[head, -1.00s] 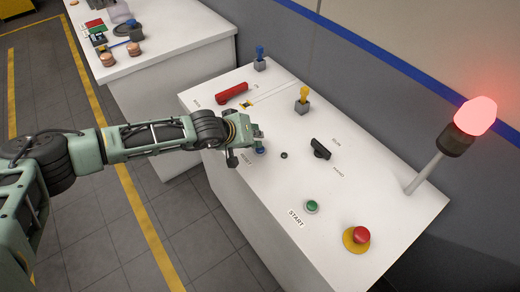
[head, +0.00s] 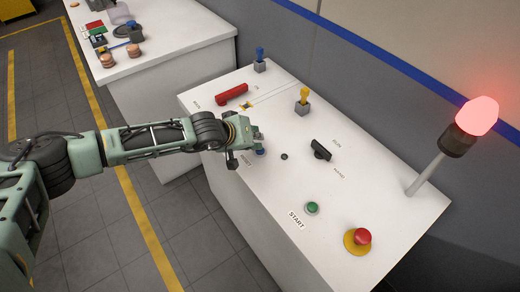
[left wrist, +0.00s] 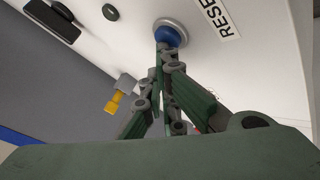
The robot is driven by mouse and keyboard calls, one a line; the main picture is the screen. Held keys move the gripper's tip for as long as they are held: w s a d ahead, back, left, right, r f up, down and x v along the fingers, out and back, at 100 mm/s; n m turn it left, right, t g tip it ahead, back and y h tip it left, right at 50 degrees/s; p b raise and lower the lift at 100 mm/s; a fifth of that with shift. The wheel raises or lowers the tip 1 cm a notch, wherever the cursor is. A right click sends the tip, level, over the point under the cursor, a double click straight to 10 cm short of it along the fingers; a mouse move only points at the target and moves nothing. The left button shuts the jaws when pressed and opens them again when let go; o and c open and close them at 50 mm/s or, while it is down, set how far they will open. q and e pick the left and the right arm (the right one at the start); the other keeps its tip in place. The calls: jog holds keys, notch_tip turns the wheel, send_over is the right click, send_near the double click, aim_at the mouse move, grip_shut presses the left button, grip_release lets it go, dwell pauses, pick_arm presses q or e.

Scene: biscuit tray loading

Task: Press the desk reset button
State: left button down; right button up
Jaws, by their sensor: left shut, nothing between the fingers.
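The reset button is blue. In the left wrist view the blue button (left wrist: 168,35) sits in a pale ring beside the RESET label (left wrist: 215,18). In the head view the blue button (head: 261,153) shows partly behind my left gripper (head: 246,158). My left gripper is shut and empty, over the left edge of the white desk (head: 265,195). In the left wrist view its closed fingertips (left wrist: 165,55) point at the button and overlap its lower edge. I cannot tell whether they touch it. My right gripper is not in view.
On the desk stand a green START button (head: 312,207), a red mushroom button (head: 361,237), a black selector (head: 320,149), a red handle (head: 231,95) and a yellow-topped switch (head: 303,98). A lit red beacon (head: 476,116) rises at the right. A second table (head: 160,55) stands behind.

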pick_arm(q)
jog(key=shift+f+b, duration=0.35)
dwell(0.6)
jog(key=shift+r+p, duration=0.3)
jog(key=shift+r, duration=0.7)
notch_tip(320, 180, up, 5)
jog(key=shift+p, duration=1)
jog(key=shift+d, duration=0.1)
